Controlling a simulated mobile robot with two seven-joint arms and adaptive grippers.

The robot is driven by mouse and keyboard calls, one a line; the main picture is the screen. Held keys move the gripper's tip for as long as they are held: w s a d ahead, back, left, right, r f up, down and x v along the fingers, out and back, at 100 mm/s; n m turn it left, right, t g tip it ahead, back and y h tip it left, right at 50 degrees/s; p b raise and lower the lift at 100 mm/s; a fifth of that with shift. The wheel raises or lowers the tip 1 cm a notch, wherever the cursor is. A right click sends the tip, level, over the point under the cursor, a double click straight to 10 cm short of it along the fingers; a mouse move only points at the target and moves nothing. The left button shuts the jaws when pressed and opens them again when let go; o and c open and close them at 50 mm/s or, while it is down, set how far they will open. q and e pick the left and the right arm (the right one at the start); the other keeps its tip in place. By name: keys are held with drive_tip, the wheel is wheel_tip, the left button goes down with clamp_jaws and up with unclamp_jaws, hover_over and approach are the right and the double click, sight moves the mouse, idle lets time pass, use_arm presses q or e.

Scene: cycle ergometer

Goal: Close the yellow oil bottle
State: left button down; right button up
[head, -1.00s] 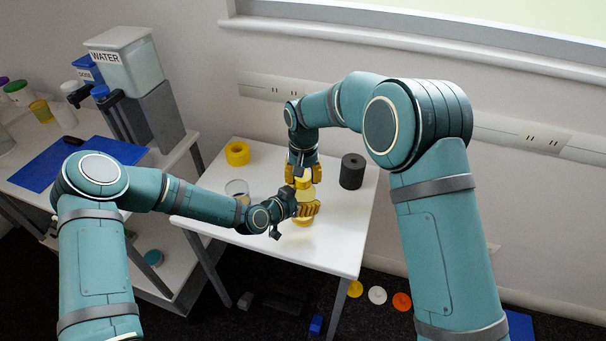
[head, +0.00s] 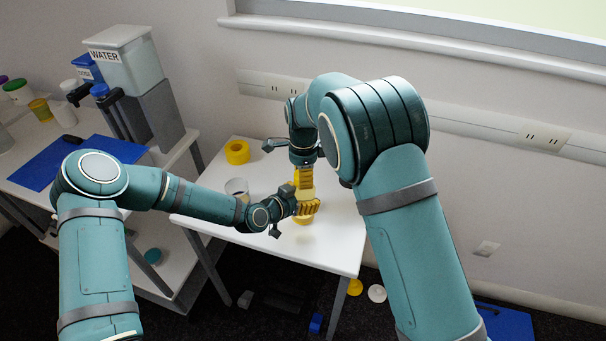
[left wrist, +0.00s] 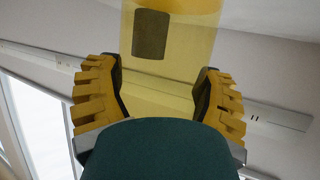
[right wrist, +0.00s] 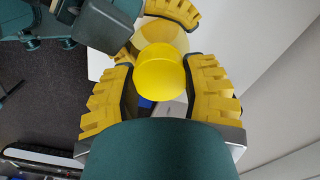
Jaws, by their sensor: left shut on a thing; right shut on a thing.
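My right gripper (head: 304,180) comes from above, just over the left one. In the right wrist view its fingers are shut on a round yellow lid (right wrist: 161,77), lined up over the bottle. Whether the lid sits fully down on the neck cannot be told.
The white table (head: 335,245) also holds a yellow ring (head: 237,152) and a clear cup (head: 237,188) left of the bottle. Yellow (head: 354,287) and white (head: 377,293) discs lie on the floor.

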drive_tip(key=o, duration=0.7)
drive_tip(key=shift+r, duration=2.25)
